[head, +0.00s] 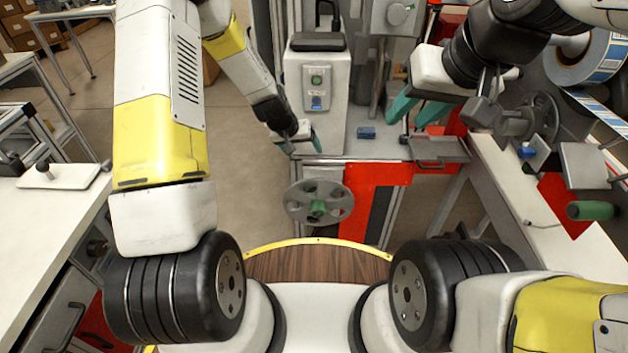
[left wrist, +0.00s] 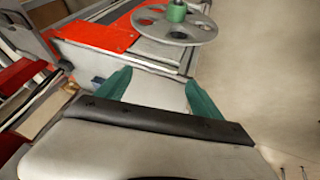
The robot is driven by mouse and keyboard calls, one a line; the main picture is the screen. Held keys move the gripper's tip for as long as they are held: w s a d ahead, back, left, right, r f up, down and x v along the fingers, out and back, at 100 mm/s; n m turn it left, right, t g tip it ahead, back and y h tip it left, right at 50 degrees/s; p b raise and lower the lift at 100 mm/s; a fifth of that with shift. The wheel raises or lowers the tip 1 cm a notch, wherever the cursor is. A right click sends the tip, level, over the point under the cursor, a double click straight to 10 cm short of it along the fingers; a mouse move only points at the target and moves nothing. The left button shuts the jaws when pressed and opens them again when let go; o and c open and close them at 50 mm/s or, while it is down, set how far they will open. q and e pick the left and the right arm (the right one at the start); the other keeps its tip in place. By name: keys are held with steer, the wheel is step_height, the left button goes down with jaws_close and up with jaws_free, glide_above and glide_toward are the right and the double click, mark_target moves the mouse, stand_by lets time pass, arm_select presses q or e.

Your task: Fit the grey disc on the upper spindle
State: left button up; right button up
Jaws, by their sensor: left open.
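A second, darker grey disc (head: 535,117) stands at the right machine. I cannot tell which part is the upper spindle.
A white machine (head: 318,90) stands at the back of the bench, with a small blue block (head: 366,133) beside it. A label roll (head: 582,62) and a green roller (head: 590,210) are at right. A white table (head: 45,225) is at left.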

arm_select(q)
glide_above(317, 209)
steer(key=w+a, duration=0.1)
steer(key=a, duration=0.2)
step_height(317, 209, down, 11)
steer(key=shift+n, duration=0.7)
steer(key=s+f, duration=0.1)
steer(key=f, duration=0.3)
steer(key=d+f, duration=0.1)
steer(key=f, duration=0.3)
steer(key=s+f, duration=0.1)
steer(key=f, duration=0.3)
steer(key=shift+s+d, duration=0.3)
steer(key=shift+f, duration=0.4)
steer(key=x, duration=0.7)
steer(key=shift+f, duration=0.15)
jaws_close()
